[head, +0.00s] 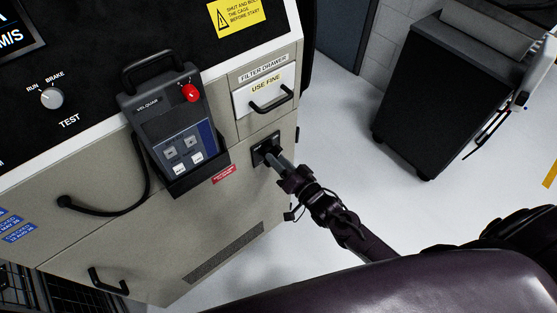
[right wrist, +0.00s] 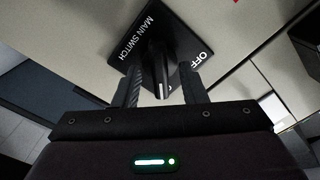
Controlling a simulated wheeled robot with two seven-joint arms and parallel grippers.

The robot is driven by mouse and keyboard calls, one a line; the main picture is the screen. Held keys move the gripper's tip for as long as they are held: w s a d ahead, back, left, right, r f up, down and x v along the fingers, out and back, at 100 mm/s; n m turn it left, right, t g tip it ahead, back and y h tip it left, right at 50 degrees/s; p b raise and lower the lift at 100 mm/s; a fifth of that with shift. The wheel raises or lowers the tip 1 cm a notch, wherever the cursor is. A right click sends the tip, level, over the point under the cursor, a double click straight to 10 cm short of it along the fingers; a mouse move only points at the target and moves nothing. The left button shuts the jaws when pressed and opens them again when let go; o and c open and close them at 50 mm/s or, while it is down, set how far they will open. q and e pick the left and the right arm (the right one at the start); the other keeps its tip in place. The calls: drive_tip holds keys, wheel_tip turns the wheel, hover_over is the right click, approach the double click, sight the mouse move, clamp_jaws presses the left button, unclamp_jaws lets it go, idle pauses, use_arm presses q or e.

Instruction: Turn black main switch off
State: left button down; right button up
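The black main switch (head: 265,147) is on the beige cabinet's front, below the filter drawer. In the right wrist view its black plate (right wrist: 150,30) reads "MAIN SWITCH" and "OFF". Its black knob (right wrist: 160,72) has a white line that points away from the word "OFF", toward the bottom of the picture. My right gripper (head: 277,158) is at the switch. In the right wrist view its two fingers (right wrist: 162,88) stand apart, one on each side of the knob, with narrow gaps that suggest no firm contact. My left gripper is not in view.
A handheld control pendant (head: 174,128) with a red button sits in a holder left of the switch. The filter drawer handle (head: 271,98) juts out above. A black cabinet (head: 432,95) stands at the right. The floor (head: 345,135) between is clear.

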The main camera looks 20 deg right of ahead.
clamp_jaws()
drive_tip(key=shift+n, duration=0.3)
drive_tip(key=n, duration=1.7)
drive_tip(key=shift+a+p, duration=0.1)
drive_tip(key=shift+p, duration=0.25)
drive_tip(key=shift+n, duration=0.3)
